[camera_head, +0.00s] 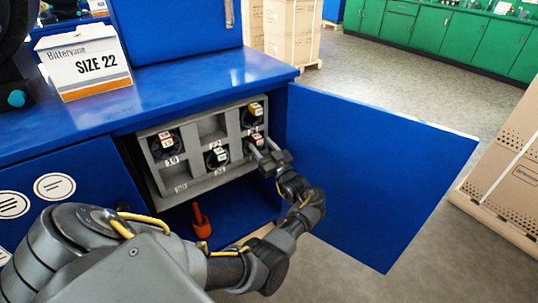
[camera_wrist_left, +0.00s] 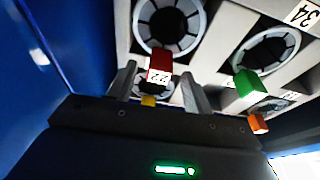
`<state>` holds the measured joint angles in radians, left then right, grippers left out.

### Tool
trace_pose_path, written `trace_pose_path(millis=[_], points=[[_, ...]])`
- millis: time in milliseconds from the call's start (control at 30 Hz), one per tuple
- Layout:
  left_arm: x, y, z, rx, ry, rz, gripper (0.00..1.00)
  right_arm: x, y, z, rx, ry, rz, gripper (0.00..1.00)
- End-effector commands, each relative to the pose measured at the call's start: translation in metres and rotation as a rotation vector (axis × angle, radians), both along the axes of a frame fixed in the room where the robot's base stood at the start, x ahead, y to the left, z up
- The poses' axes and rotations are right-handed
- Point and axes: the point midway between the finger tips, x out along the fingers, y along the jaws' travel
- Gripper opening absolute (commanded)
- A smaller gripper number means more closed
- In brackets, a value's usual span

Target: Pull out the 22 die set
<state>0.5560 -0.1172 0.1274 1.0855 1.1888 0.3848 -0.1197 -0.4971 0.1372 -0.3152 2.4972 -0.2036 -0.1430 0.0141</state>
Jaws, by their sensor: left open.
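The rack (camera_head: 185,187) is a grey frame of compartments inside the open blue cabinet. The 22 die set is a dark round die with a red tab (camera_head: 257,139) in the lower right compartment. In the left wrist view its red tab (camera_wrist_left: 160,63) carries a white label reading 22. My left gripper (camera_head: 264,158) is in front of that compartment. In the wrist view the left gripper (camera_wrist_left: 158,85) is open, its fingers on either side of the red tab. I cannot tell whether they touch it. My right gripper is not in view.
Other die sets have a green tab (camera_head: 217,156), a yellow tab (camera_head: 255,108) and an orange-red tab (camera_head: 166,141). The open blue door (camera_head: 375,175) stands right of my arm. A red-orange tool (camera_head: 201,222) stands on the cabinet floor.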

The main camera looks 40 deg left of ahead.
Motion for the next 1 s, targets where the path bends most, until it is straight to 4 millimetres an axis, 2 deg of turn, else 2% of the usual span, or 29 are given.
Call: trace_pose_path(millis=[300, 700, 1000], points=[[0.007, 0.022, 0.006, 0.0, 0.001, 0.001, 0.51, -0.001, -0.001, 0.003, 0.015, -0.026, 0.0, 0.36], [0.008, 0.025, 0.007, 0.0, 0.0, 0.0, 0.51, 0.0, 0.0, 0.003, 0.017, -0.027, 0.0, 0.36], [0.008, 0.025, 0.007, 0.0, 0.0, 0.0, 0.13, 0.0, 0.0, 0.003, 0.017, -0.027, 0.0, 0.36]])
